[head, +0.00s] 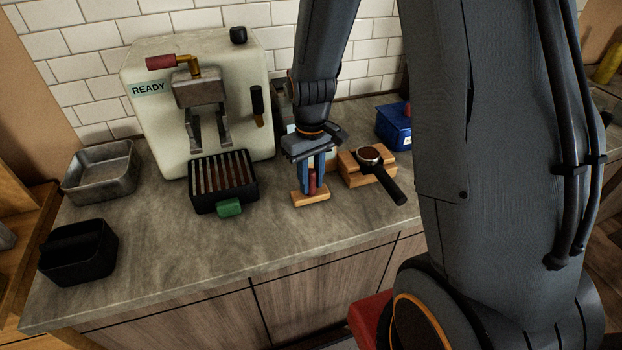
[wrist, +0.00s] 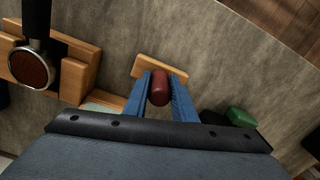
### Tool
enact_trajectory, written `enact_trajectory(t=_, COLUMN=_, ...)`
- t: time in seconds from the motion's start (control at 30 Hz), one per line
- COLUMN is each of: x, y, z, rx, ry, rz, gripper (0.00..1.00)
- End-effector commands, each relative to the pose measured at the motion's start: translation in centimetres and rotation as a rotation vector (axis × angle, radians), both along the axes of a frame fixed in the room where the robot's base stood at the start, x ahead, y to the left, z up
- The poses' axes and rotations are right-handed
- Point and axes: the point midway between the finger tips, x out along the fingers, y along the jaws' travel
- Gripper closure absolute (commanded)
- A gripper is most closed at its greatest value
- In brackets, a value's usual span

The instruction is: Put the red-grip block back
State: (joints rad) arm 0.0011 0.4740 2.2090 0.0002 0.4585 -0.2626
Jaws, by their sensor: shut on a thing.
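The red-grip block shows its dark red grip (wrist: 160,88) in the wrist view, standing on a light wooden base (wrist: 150,66). In the head view the wooden base (head: 310,198) is at the counter's middle, between the drip tray and the portafilter stand. My gripper (head: 313,184) points down over it, its blue fingers shut on the red grip from both sides. The fingers also show in the wrist view (wrist: 160,97). The base appears to be at the counter surface; I cannot tell whether it touches.
A portafilter (head: 369,156) rests on a wooden stand (head: 350,173). A blue box (head: 394,128), metal pan (head: 84,185) and black bin (head: 90,264) stand around. The front counter is clear.

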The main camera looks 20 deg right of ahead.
Motion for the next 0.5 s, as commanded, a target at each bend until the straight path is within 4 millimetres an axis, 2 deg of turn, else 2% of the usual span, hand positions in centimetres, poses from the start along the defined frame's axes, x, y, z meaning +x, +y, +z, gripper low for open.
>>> enact_trajectory(t=0.47, x=0.01, y=0.0, z=-0.67, rx=0.0, ry=0.0, rz=0.0, gripper=1.0)
enact_trajectory(t=0.5, x=0.01, y=0.0, z=-0.62, rx=0.0, ry=0.0, rz=0.0, gripper=0.69)
